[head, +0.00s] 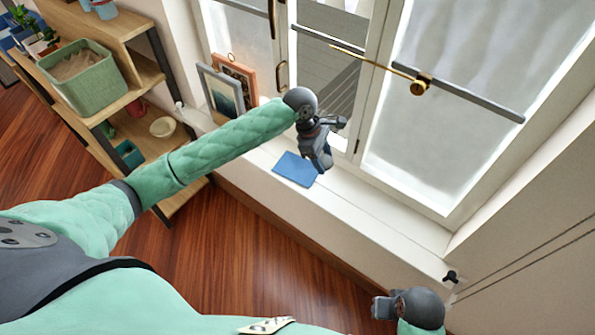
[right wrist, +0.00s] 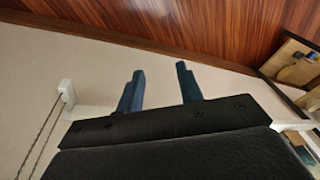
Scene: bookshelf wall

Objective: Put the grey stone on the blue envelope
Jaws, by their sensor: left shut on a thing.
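The blue envelope (head: 292,170) lies flat on the white window sill. My left gripper (head: 325,164) is over the sill, beside the envelope's right edge in the head view, pointing down. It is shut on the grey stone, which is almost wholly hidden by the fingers. I cannot tell how high it is above the sill. My right gripper (head: 380,307) is low at the bottom right of the head view. In the right wrist view its two blue fingers (right wrist: 160,88) are apart with nothing between them.
Two picture frames (head: 222,92) stand on the sill left of the envelope. The window (head: 440,110) with its handle and bar rises behind. A wooden shelf (head: 150,75) with a green basket (head: 88,85) stands at left. The sill (head: 385,210) right of the envelope is clear.

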